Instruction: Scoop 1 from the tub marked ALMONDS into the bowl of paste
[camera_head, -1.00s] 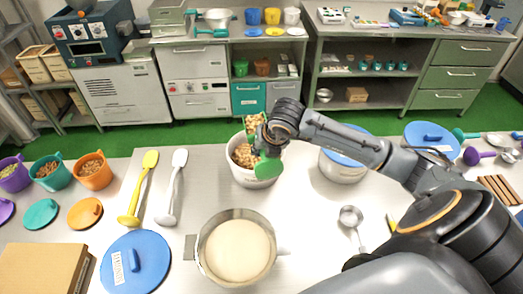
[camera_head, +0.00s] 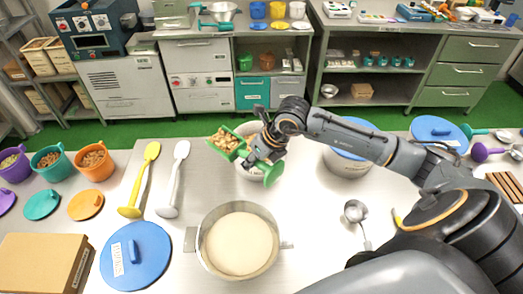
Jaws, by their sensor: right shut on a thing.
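My right gripper (camera_head: 262,157) is shut on a green scoop (camera_head: 242,152). The scoop's bowl, heaped with tan nut pieces (camera_head: 225,141), points to the left, and its round green handle end shows on the other side of the fingers. The bowl of paste (camera_head: 238,246), a metal pan with smooth cream paste, stands in front of the tub. The scoop is behind and above it, apart from it. My left gripper is not in view.
A blue lid (camera_head: 136,256) with a label, a yellow spatula (camera_head: 139,178) and a white spatula (camera_head: 173,178) lie left of the paste bowl. A metal ladle (camera_head: 356,213) lies to the right. Lidded pots (camera_head: 347,161) stand behind my right arm. Small colored tubs line the left.

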